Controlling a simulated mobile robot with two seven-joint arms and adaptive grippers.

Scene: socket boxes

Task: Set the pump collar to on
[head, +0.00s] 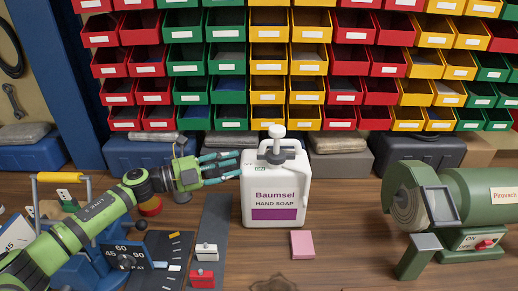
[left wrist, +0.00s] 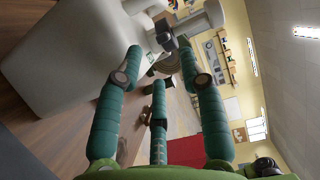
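The white soap bottle (head: 275,205), labelled "Baumsel hand soap", stands upright on the bench in the head view. Its grey pump collar (head: 276,155) sits on top, under the white pump head (head: 277,131). A small green-marked label (head: 261,168) is beside the collar; I cannot read the collar's setting. My left gripper (head: 239,163) is just left of the bottle's top, its fingers pointing right towards the collar. In the left wrist view the gripper's fingers (left wrist: 160,60) are spread with nothing between them, and the bottle (left wrist: 60,60) fills the upper left. My right gripper is out of view.
A green grinder (head: 455,205) stands at the right. A pink block (head: 302,244) lies in front of the bottle. A dial panel (head: 128,257) and a dark strip with switches (head: 211,225) are at the front left. Stacked coloured bins (head: 268,97) fill the back.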

